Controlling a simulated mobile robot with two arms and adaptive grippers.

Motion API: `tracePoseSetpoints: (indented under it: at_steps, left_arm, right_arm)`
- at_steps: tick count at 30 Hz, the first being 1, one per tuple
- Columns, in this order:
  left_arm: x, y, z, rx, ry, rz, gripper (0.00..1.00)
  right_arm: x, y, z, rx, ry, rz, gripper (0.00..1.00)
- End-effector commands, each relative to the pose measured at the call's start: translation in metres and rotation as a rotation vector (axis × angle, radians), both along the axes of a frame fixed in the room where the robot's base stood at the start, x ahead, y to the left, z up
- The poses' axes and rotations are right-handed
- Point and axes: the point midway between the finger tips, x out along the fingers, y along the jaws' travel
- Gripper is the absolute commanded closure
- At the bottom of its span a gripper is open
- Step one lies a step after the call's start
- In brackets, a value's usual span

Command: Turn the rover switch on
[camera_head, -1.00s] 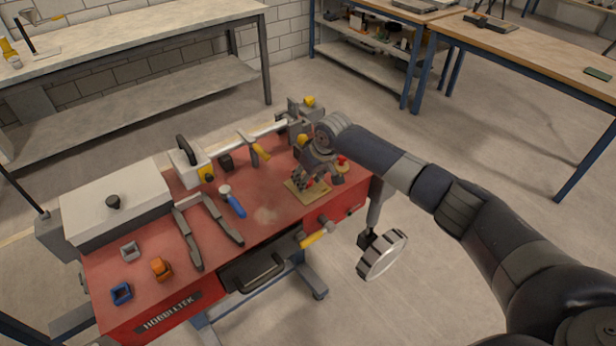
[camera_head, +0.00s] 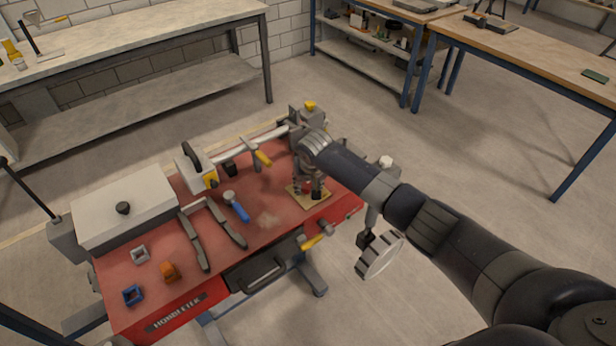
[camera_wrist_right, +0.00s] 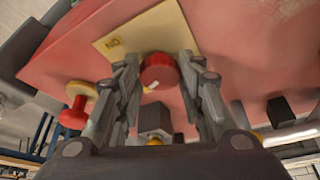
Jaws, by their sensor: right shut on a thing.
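The rover switch appears to be a red round knob (camera_wrist_right: 160,72) with a white mark, on a tan plate (camera_wrist_right: 122,38) with small lettering I cannot read surely. In the head view the tan plate (camera_head: 320,197) lies at the right end of the red bench top, with a bit of red (camera_head: 307,188) between my fingers. My right gripper (camera_head: 308,187) points down over the plate. In the right wrist view its fingers (camera_wrist_right: 159,74) stand on both sides of the red knob, shut on it. My left gripper is out of view.
The red bench (camera_head: 265,222) carries a grey lidded box (camera_head: 125,212), a blue-handled tool (camera_head: 237,207), grey tongs-like arms (camera_head: 195,238) and small blocks. A second red knob (camera_wrist_right: 73,114) is left in the wrist view. A round wheel (camera_head: 380,256) hangs beside the bench.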

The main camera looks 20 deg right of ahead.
Motion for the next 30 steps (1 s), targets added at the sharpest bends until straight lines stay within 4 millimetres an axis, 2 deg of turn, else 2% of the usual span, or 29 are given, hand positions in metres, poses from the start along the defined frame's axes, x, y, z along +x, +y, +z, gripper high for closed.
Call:
tracePoseSetpoints:
  at_steps: [1, 6, 14, 20, 30]
  left_arm:
    - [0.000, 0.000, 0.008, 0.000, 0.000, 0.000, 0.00]
    - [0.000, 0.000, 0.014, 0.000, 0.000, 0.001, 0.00]
    - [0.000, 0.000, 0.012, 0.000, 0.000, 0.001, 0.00]
    - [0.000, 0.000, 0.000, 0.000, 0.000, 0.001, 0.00]
    - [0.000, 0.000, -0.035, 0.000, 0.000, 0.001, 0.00]
  right_arm:
    - [-0.001, 0.003, 0.003, 0.003, 0.004, -0.045, 0.88]
    - [-0.001, 0.004, 0.001, 0.002, 0.004, -0.207, 0.88]
    - [0.001, 0.007, -0.002, 0.002, 0.003, -0.455, 0.88]
    - [0.003, 0.008, -0.004, 0.002, 0.002, -0.644, 0.88]
    - [0.005, 0.008, -0.006, 0.000, 0.001, -0.934, 0.88]
